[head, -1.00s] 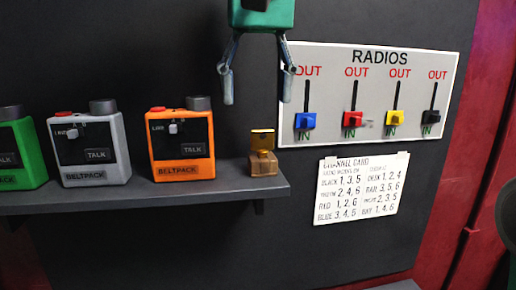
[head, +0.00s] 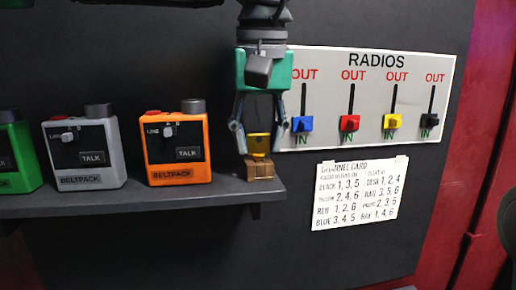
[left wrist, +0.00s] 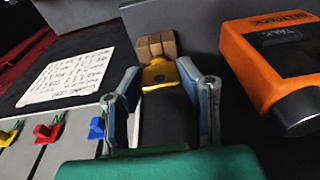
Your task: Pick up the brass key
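The brass key (head: 259,143) stands upright in a small wooden block (head: 260,168) at the right end of the dark shelf. In the left wrist view the key (left wrist: 160,75) shows its yellow plate with a small hole, in front of the block (left wrist: 156,47). My left gripper (head: 257,140) points down over the key, with one finger on each side of it. It is open; the fingertips (left wrist: 160,72) are close to the key's edges, and I cannot tell whether they touch.
An orange beltpack (head: 178,150) stands just left of the key, then a grey beltpack (head: 84,153) and a green one (head: 15,155). The RADIOS panel (head: 375,65) with several coloured sliders is on the wall to the right, above a white card (head: 360,192).

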